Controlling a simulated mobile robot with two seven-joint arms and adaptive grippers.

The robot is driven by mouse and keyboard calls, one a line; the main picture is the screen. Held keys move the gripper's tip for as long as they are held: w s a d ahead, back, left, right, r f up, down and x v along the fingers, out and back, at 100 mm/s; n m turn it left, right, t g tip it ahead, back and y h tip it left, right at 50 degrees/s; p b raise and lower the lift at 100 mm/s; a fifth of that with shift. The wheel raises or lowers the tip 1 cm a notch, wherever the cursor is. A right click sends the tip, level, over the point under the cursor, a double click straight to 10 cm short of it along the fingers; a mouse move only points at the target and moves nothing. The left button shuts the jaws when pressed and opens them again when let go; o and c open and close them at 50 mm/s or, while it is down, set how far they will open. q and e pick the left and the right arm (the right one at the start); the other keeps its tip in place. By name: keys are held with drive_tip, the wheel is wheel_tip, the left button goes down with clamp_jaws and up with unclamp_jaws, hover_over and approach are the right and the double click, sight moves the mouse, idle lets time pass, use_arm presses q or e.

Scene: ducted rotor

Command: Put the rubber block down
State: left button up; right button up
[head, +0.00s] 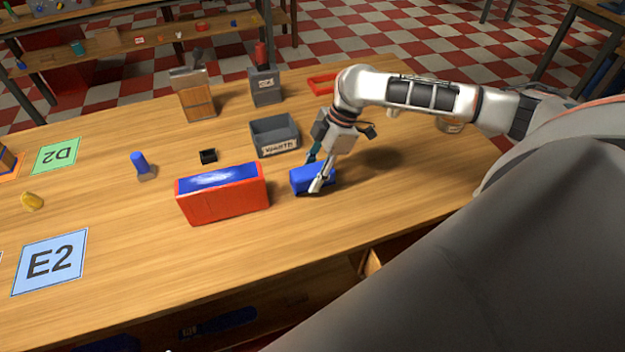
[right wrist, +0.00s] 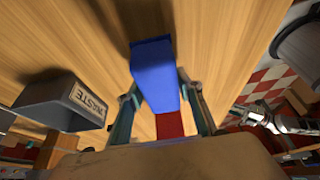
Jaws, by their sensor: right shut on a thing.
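The rubber block (head: 309,178) is blue and sits low at the table top, just right of a red box with a blue top. My right gripper (head: 319,171) is shut on it from above, with one finger on the near side. In the right wrist view the blue block (right wrist: 154,75) lies between the two fingers (right wrist: 158,95), and a red patch shows below it. I cannot tell whether the block's underside touches the table. My left gripper is not in view.
The red box (head: 224,205) stands close left of the block. Bare table lies in front and right.

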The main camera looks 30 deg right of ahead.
wheel_tip(320, 180, down, 2)
drive_tip(key=shift+f, duration=0.1)
drive_tip(key=o, duration=1)
drive_tip(key=shift+c, duration=0.2)
drive_tip(key=p+v, duration=0.1)
drive_tip(key=v, duration=1.1)
drive_tip(key=shift+d+p, duration=0.1)
drive_tip(key=shift+p, duration=0.25)
